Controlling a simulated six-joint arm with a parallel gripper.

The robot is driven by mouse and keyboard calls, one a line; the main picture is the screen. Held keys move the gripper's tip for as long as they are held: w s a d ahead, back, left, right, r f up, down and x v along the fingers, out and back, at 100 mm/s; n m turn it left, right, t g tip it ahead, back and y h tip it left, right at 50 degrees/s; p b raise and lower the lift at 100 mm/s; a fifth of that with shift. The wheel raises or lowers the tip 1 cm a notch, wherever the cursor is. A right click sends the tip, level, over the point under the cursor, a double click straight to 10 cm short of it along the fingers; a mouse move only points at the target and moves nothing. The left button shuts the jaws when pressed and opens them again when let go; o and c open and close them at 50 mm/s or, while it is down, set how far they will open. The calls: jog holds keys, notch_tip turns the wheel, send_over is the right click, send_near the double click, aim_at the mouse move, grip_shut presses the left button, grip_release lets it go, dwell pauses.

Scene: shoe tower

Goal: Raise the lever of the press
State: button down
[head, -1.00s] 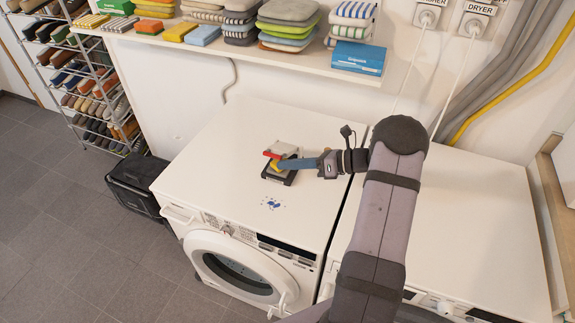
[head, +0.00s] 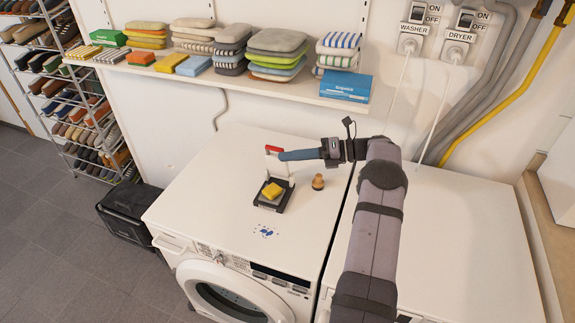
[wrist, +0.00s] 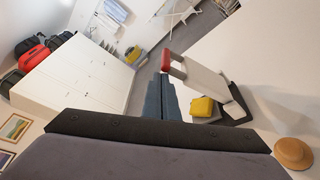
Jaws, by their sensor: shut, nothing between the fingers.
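The press stands on top of the left white machine in the head view, with a black base (head: 268,207) and a yellow block (head: 273,190) on it. Its lever has a red handle (head: 273,149), held up well above the base, and the yellow block is uncovered. In the wrist view the red handle (wrist: 166,60) sits at the end of the pale lever arm (wrist: 200,73). My gripper (head: 281,156) is shut and empty, its blue-grey fingertips close by the red handle; I cannot tell whether they touch. The fingers hide part of the lever in the head view.
A shelf (head: 230,82) with folded stacks and a blue box (head: 345,86) runs along the wall behind. The white machine top (head: 200,195) is clear left of the press.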

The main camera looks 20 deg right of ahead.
jog(key=shift+w+d+r, duration=0.15)
jog(key=shift+w+d, duration=0.05)
jog(key=shift+d, duration=0.1)
dwell(0.4)
jog(key=b+v, duration=0.3)
jog(key=v, duration=0.4)
jog(key=shift+s, duration=0.1)
